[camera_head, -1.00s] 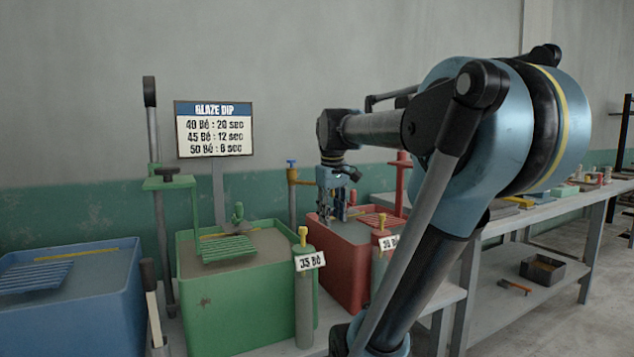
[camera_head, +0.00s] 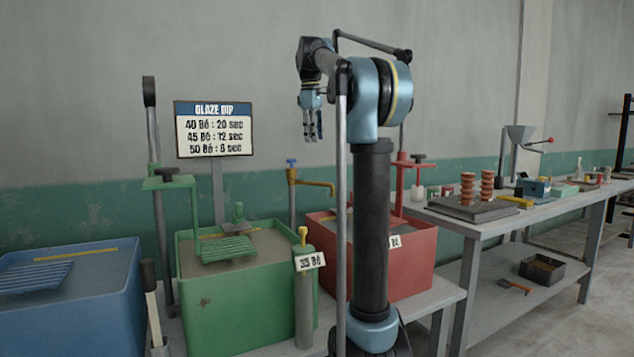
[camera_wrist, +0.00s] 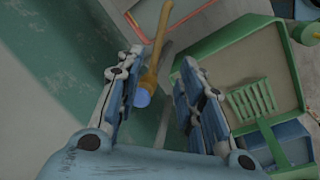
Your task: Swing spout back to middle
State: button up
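The brass tap (camera_head: 292,190) with a blue knob (camera_head: 292,162) stands behind the gap between the green and red tubs. Its spout (camera_head: 318,184) points right, toward the red tub (camera_head: 412,262), with its end bent down. In the wrist view the spout (camera_wrist: 158,45) extends up the picture from the blue knob (camera_wrist: 142,97) toward the red tub's rim. My gripper (camera_head: 313,136) hangs fingers down, well above the tap and apart from it. In the wrist view my gripper (camera_wrist: 162,58) has its fingers spread, with nothing held between them.
The green tub (camera_head: 245,310) stands left of the tap, with a rack on its rim. A blue tub (camera_head: 75,310) is farther left. The glaze dip sign (camera_head: 213,130) stands behind the green tub. A red stand (camera_head: 417,178) rises behind the red tub.

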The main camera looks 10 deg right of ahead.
jog(key=w+f, duration=0.1)
jog(key=f, duration=0.4)
jog(key=w+d+f, duration=0.1)
jog(key=f, duration=0.5)
jog(key=w+f, duration=0.1)
jog(key=f, duration=0.5)
jog(key=shift+d, duration=0.3)
jog(key=shift+r, duration=0.1)
grip_shut()
jog(key=shift+d, duration=0.15)
